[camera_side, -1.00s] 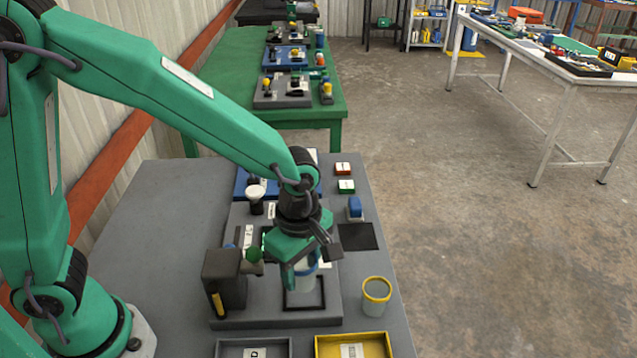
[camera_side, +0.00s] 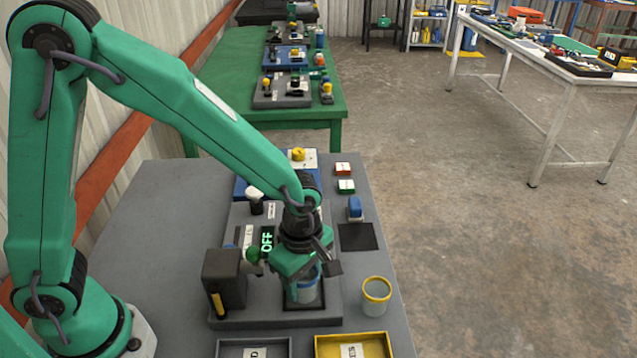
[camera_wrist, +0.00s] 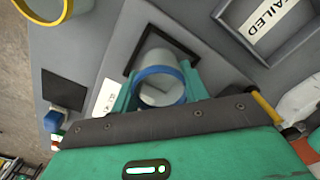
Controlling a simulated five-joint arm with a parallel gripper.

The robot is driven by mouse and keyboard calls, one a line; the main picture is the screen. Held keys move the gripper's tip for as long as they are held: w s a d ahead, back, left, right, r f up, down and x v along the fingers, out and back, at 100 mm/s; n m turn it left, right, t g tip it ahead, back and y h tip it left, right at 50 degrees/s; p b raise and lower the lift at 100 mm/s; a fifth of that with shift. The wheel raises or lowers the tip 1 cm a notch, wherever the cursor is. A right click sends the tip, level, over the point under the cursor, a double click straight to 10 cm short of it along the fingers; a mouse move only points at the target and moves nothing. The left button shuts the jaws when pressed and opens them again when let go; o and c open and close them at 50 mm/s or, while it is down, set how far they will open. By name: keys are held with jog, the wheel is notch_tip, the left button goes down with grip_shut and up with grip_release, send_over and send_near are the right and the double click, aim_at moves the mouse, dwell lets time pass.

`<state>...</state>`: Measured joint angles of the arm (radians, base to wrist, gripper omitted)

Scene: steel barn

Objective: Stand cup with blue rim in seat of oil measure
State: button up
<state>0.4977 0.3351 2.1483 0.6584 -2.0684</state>
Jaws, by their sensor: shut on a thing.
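The cup with the blue rim (camera_side: 308,287) is upright between the fingers of my gripper (camera_side: 305,282), which is shut on it. The wrist view shows its blue rim (camera_wrist: 160,99) between the green fingers (camera_wrist: 158,92). The seat, a square black frame (camera_side: 304,308), lies on the grey base plate of the oil measure, right of its dark block (camera_side: 225,279). The cup's lower end is within the outline of the seat (camera_wrist: 130,66); I cannot tell whether it touches the bottom. A display on the plate reads OFF (camera_side: 267,241).
A cup with a yellow rim (camera_side: 376,297) stands right of the plate. A grey tray (camera_side: 288,345) and a yellow tray (camera_side: 390,345) are at the front. A black square (camera_side: 358,237) and a blue object (camera_side: 355,209) lie on the right side of the table.

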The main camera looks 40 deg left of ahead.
jog(key=shift+f, duration=0.15)
jog(key=o, duration=1)
jog(key=shift+c, duration=0.2)
notch_tip(320, 180, up, 12)
jog(key=shift+r, duration=0.2)
dwell(0.4)
jog(key=s+a+r+m+t, duration=0.2)
jog(key=s+a+r+m, duration=0.2)
jog(key=a+m, duration=0.5)
jog(key=s+a+r+m+t, duration=0.3)
jog(key=s+a+m, duration=0.3)
jog(key=a+m, duration=0.2)
jog(key=shift+a+r+m+t, duration=0.3)
jog(key=shift+a+r+m, duration=0.05)
jog(key=shift+r+m, duration=0.15)
